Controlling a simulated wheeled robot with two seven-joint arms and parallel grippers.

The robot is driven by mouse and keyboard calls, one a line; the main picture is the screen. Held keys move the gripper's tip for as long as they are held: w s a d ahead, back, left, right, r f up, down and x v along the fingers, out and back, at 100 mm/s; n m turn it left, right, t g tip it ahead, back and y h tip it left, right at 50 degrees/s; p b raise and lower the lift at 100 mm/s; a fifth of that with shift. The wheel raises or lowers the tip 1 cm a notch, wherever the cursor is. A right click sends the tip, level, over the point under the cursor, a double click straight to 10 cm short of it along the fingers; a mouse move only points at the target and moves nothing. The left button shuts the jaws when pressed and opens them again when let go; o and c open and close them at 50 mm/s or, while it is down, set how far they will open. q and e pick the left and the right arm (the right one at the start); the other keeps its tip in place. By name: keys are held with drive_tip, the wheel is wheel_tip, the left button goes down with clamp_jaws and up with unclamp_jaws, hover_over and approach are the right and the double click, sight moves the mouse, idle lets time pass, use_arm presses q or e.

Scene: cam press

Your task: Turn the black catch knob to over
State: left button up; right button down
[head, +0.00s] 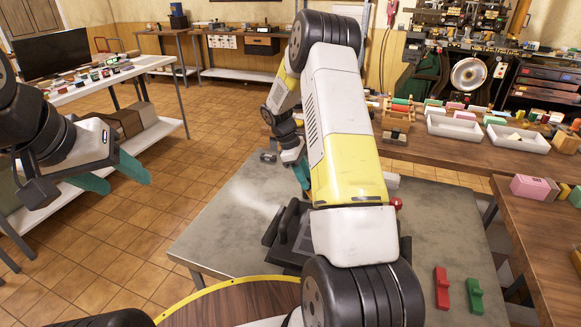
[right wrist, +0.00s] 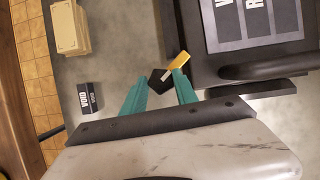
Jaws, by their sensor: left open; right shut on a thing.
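The black catch knob (right wrist: 156,80) shows in the right wrist view between the teal fingers of my right gripper (right wrist: 160,86), beside the dark press. A yellow and pale pointer-like piece (right wrist: 176,65) sits at the knob, slanting up and right. My right gripper is shut on the knob. In the head view its teal fingers (head: 302,173) show only partly, beyond my right arm. The dark press (head: 283,238) stands on the grey table, largely hidden by that arm. My left gripper (head: 115,177) is open and empty at the far left, away from the press.
A red block (head: 441,289) and a green block (head: 474,296) lie on the grey table (head: 225,220) at right. A cream block (right wrist: 70,27) and a small black block marked VOID (right wrist: 89,98) lie near my right gripper. White trays (head: 455,126) stand on the wooden bench.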

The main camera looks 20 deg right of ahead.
drive_tip(key=m+y, duration=0.1)
drive_tip(key=m, duration=0.2)
drive_tip(key=shift+w+m+g, duration=0.15)
drive_tip(key=shift+m+g, duration=0.25)
drive_tip(key=shift+d+m+g+y, duration=0.1)
drive_tip(key=shift+m+g+y, duration=0.2)
drive_tip(key=shift+m, duration=0.65)
drive_tip(key=shift+d+m+g+y, duration=0.1)
drive_tip(key=shift+m+y, duration=0.3)
drive_tip(key=shift+m, duration=0.55)
drive_tip(key=c, duration=0.9)
unclamp_jaws()
drive_tip(key=shift+c, duration=0.2)
drive_tip(key=d+v, duration=0.1)
drive_tip(key=v, duration=0.6)
drive_tip(key=shift+a+r, duration=0.35)
drive_tip(key=shift+a, duration=0.2)
drive_tip(key=shift+w+r, duration=0.1)
drive_tip(key=shift+w, duration=0.05)
